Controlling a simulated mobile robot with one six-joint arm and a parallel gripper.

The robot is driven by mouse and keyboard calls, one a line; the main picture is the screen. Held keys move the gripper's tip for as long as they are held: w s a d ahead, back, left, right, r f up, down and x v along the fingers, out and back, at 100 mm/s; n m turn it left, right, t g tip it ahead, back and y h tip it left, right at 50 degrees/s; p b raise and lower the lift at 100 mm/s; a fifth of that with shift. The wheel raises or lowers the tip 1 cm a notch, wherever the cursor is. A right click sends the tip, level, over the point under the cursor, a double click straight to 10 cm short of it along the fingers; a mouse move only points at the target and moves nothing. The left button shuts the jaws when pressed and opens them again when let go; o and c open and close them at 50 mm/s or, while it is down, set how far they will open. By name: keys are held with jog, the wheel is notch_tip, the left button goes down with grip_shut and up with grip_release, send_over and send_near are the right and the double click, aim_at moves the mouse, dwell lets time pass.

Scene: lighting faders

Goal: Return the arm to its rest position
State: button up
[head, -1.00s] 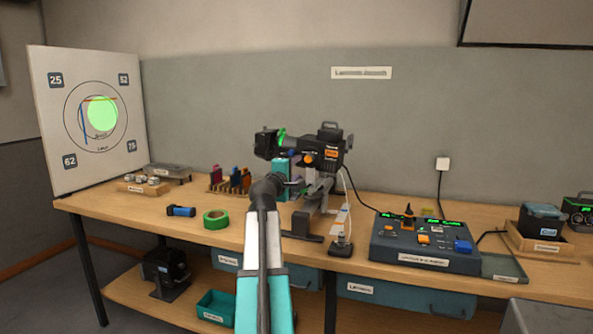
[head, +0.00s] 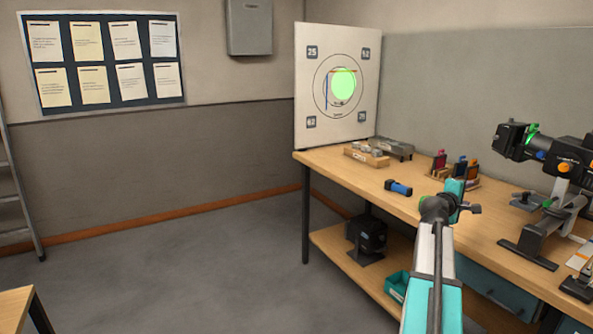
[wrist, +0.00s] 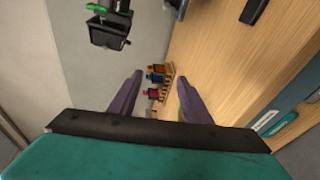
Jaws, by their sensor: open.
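My arm (head: 434,260) reaches up and forward over the front of the wooden bench in the head view. Its teal wrist end (head: 454,192) is above the bench, and the fingers are hard to make out there. In the wrist view my gripper (wrist: 161,78) is open, with two dark purple fingers apart and nothing between them. Beyond the fingers is a small wooden rack of coloured pieces (wrist: 154,78), well clear of them.
The bench (head: 350,170) carries a blue-black cylinder (head: 398,187), a coloured-piece rack (head: 468,182) and a black lamp on a stand (head: 568,165). A target board (head: 310,90) stands at its far left end. Open floor (head: 190,260) lies left of the bench.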

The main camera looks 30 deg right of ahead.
jog(key=w+a+f+n+t+y+p, duration=0.1)
jog(key=w+a+f+y, duration=0.1)
jog(key=w+a+f, duration=0.5)
jog(key=w+a+f+n+y, duration=0.1)
jog(key=w+a+f, duration=0.2)
jog(key=a+f, duration=0.45)
jog(key=w+a+f+n+t+y+p, duration=0.1)
jog(key=w+a+f+y, duration=0.1)
jog(key=w+a+f, duration=0.5)
jog(key=s+a+f+n+g+y+p, duration=0.1)
jog(key=a+f+y, duration=0.1)
jog(key=a+f, duration=0.8)
jog(key=s+a+f+y, duration=0.1)
jog(key=a+f+y, duration=0.1)
jog(key=a+f, duration=0.85)
jog(key=s+a+f+g+y+p, duration=0.2)
jog(key=s+a+f+g+y, duration=0.15)
jog(key=s+a+f, duration=1.4)
jog(key=s+a+f+m+g+y, duration=0.1)
jog(key=s+a+f+m+g, duration=0.1)
jog(key=s+a, duration=0.4)
jog(key=s+a+f+m+g+y, duration=0.2)
jog(key=s+a+m+g, duration=0.3)
jog(key=s, duration=0.9)
jog(key=shift+s+a+f, duration=0.25)
jog(key=shift+s+a, duration=0.05)
jog(key=shift+a, duration=0.45)
